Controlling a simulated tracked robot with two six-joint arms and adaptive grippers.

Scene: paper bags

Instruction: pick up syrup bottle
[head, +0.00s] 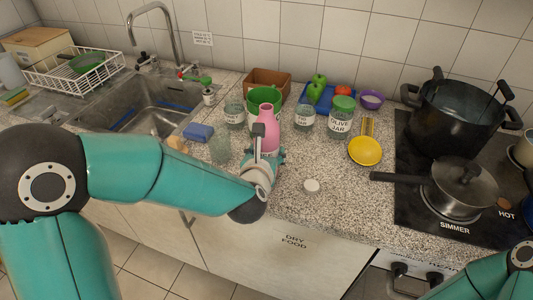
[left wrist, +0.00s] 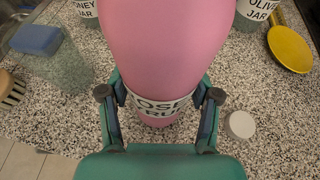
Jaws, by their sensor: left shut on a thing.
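The syrup bottle (head: 268,130) is pink with a narrow neck and stands upright near the front edge of the counter. In the left wrist view the pink bottle (left wrist: 165,45) fills the upper middle, with a white label partly hidden by my gripper. My left gripper (head: 262,163) is at the bottle's lower part. In the left wrist view its two fingers (left wrist: 160,100) are on both sides of the label, shut on the bottle. I cannot tell whether the base touches the counter. My right gripper is not in view; only part of my right arm shows at lower right.
Close behind the bottle stand a green container (head: 262,95) and glass jars, including the olive jar (head: 340,122). A clear glass (head: 220,149) and blue sponge (head: 199,132) are left. A white lid (head: 311,185) and yellow ladle (head: 365,151) lie right. The stove holds a pan (head: 463,186).

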